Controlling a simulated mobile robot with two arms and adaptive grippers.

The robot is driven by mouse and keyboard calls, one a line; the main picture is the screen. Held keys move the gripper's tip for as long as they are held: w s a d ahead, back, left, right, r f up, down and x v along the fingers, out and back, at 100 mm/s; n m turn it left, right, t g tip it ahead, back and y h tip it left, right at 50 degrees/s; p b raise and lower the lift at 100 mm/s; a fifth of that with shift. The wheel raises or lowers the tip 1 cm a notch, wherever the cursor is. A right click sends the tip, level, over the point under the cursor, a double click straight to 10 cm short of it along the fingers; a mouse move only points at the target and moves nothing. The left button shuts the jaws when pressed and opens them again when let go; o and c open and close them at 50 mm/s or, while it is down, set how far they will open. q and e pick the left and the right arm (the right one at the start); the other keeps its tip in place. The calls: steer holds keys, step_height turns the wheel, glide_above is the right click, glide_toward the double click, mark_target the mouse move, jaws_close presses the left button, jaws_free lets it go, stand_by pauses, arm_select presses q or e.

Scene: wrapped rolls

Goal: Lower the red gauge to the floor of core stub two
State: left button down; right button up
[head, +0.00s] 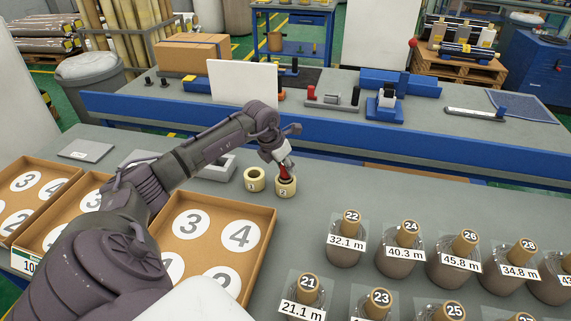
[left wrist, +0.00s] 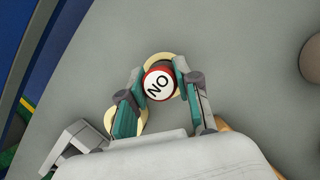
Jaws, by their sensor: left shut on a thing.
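The red gauge (head: 286,173) is in my left gripper (head: 284,160), right above the mouth of core stub two (head: 287,190), a short pale yellow ring marked 2. Its lower end meets the stub's opening; I cannot tell how far inside it is. In the left wrist view the gauge (left wrist: 159,84) shows its round white end, red-rimmed and lettered NO, between the two fingers of my left gripper (left wrist: 160,80). Part of stub two's rim (left wrist: 157,58) shows behind it. Core stub one (head: 254,183) stands just left, apart and empty. My right gripper is out of view.
Several wrapped rolls with number tags and length labels, such as roll 22 (head: 346,240), stand at the right. Cardboard trays with numbered circles (head: 245,272) lie at the left, near my arm. Bare table lies right of stub two.

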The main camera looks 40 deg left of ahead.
arm_select(q)
steer(key=shift+f+b, duration=0.35)
steer(key=shift+f, duration=0.05)
steer(key=c, duration=0.7)
jaws_free()
steer(key=shift+c, duration=0.2)
steer(key=v, duration=1.2)
steer(key=shift+r, duration=0.1)
